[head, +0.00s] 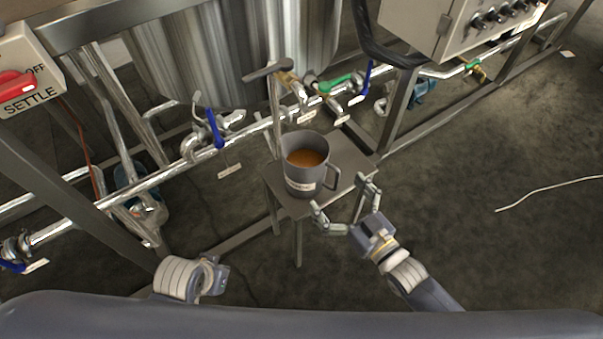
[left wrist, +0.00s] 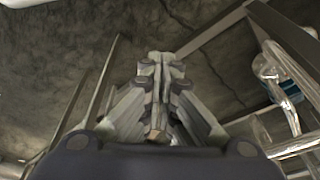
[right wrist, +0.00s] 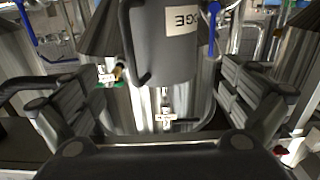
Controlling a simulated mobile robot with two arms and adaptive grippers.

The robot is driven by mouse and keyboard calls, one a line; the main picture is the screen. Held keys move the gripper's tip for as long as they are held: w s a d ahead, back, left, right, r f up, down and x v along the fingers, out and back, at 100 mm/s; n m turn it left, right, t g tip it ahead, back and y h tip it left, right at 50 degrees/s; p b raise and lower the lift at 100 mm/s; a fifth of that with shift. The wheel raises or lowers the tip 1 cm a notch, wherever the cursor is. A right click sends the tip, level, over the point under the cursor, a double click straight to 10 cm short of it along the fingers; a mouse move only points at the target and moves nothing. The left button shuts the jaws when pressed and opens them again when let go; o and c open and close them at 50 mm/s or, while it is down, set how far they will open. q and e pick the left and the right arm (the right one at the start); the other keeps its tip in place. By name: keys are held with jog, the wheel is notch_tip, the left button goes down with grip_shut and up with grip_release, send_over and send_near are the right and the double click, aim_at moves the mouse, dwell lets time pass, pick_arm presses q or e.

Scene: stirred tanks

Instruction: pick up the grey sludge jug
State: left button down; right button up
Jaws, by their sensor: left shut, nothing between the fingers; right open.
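The grey sludge jug (head: 300,182) stands upright on a small metal stand (head: 350,157), with brown-orange liquid inside, a pale label on its front and its handle on the right. My right gripper (head: 340,194) is open at the stand's front edge, just in front of the jug's handle side. In the right wrist view the jug (right wrist: 165,50) is ahead, between the spread fingers, with a partly visible label; I see no contact. My left gripper (left wrist: 160,58) is shut and empty over the floor; in the head view only part of the left arm shows.
Pipes with blue- and green-handled valves (head: 337,84) run behind the stand, below a steel tank (head: 220,55). A control box (head: 450,30) is at the back right. A red SETTLE switch (head: 17,84) is at the left. Floor to the right is mostly clear, with a thin pale line.

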aim_at(319, 173)
jog(key=x, duration=0.4)
jog(key=shift+w+a+b, duration=0.15)
jog(key=shift+w+b, duration=0.15)
jog(key=shift+w, duration=0.05)
jog(key=shift+b+x, duration=0.5)
jog(key=shift+x, duration=2.2)
pick_arm(q)
jog(key=v, duration=0.6)
jog(key=shift+r, duration=0.35)
pick_arm(e)
jog(key=shift+s+a+r, duration=0.15)
jog(key=shift+a+r, duration=0.05)
pick_arm(q)
jog(key=shift+w, duration=0.15)
pick_arm(e)
jog(key=shift+c, duration=0.6)
jog(key=c, duration=1.3)
jog(key=shift+r, duration=0.25)
jog(key=c, duration=0.4)
jog(key=shift+r, duration=0.1)
